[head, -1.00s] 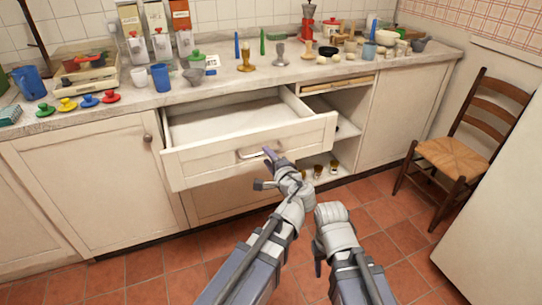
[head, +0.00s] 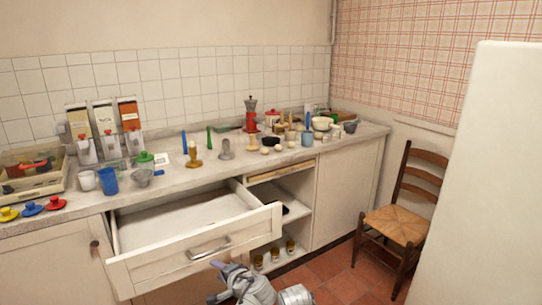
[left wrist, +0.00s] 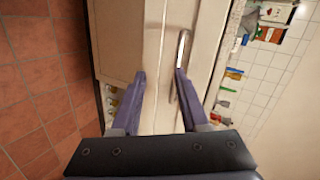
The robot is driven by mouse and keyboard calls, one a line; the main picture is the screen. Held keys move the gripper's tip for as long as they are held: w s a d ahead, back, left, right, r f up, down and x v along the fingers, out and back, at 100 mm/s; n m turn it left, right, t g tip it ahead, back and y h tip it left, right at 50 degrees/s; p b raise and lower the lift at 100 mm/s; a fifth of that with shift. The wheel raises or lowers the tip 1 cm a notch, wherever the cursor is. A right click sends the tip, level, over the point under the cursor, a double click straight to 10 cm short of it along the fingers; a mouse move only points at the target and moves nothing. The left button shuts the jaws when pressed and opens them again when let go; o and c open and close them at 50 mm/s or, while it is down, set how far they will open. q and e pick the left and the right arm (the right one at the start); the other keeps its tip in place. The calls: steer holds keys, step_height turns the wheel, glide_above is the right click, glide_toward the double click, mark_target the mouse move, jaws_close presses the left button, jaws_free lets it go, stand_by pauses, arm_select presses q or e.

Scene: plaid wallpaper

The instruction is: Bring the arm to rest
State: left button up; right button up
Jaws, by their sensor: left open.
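My left gripper (head: 215,281) is at the bottom of the head view, just in front of and below the handle (head: 208,250) of the pulled-out drawer (head: 155,268). In the left wrist view its two fingers (left wrist: 160,75) stand apart with nothing between them. The metal handle (left wrist: 183,50) shows beyond the right fingertip there; I cannot tell whether they touch. The drawer looks empty inside. A rounded grey part of my right arm (head: 295,294) shows at the bottom edge; its fingers are out of frame.
The countertop (head: 215,177) above is crowded with cups, lids, candlesticks and a red moka pot (head: 251,114). An open shelf (head: 291,215) with small jars is right of the drawer. A wooden chair (head: 398,226) and a white fridge (head: 475,190) stand right. Floor between is clear.

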arm_select(q)
steer(key=s+d+r+n+g+h+p, duration=0.2)
steer(key=s+d+g+p, duration=0.3)
steer(key=s+p, duration=0.3)
steer(key=s+d+r+n+g+h+p, duration=0.2)
steer(key=s+d+r+g+h+p, duration=0.2)
steer(key=s+p, duration=0.4)
steer(key=shift+s+d+r+g+h, duration=0.35)
steer(key=shift+s+d+g+h, duration=0.15)
steer(key=shift+s+d, duration=0.35)
arm_select(e)
step_height(320, 180, up, 19)
arm_select(q)
steer(key=shift+a, duration=0.15)
arm_select(e)
steer(key=shift+a, duration=0.1)
